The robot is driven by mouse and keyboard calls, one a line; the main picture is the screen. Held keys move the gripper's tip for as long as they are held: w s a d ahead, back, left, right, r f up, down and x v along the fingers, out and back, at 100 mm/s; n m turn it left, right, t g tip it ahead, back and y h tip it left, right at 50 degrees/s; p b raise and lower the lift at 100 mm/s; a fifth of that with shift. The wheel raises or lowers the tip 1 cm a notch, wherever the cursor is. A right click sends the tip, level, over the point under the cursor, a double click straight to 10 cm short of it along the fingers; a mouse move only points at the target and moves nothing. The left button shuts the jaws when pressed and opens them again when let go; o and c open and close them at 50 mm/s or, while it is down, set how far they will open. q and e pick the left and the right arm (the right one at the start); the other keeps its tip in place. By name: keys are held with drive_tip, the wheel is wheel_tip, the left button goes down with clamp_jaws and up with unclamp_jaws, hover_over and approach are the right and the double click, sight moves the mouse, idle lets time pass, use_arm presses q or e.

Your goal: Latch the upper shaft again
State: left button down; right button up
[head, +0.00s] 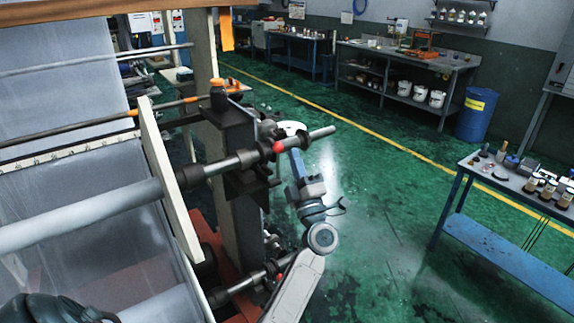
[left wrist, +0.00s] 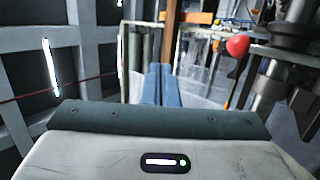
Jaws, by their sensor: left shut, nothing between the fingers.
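The upper shaft (head: 322,132) runs from the film roll (head: 80,215) through a dark bracket on the tower post (head: 240,215). A red ball knob (head: 278,147) sits at this bracket. A red ball (left wrist: 237,46) on a thin red lever also shows in the left wrist view, right of my fingers and apart from them. I cannot tell whether the latch is open or closed. My left gripper (head: 294,153) is shut and empty, its blue fingers pointing up just beside the shaft's outer end. The fingers also show in the left wrist view (left wrist: 160,82). My right gripper is out of view.
A lower shaft (head: 240,284) with another red ball (head: 279,277) lies below. An orange-topped knob (head: 217,84) stands above the bracket. A blue bench (head: 500,255) with small items is at right. The green floor between tower and bench is clear.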

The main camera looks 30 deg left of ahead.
use_arm(q)
drive_tip(key=d, duration=0.1)
drive_tip(key=s+d+b, duration=0.1)
drive_tip(key=d, duration=0.1)
drive_tip(key=shift+s+d+r, duration=0.1)
drive_tip(key=shift+s+d, duration=0.2)
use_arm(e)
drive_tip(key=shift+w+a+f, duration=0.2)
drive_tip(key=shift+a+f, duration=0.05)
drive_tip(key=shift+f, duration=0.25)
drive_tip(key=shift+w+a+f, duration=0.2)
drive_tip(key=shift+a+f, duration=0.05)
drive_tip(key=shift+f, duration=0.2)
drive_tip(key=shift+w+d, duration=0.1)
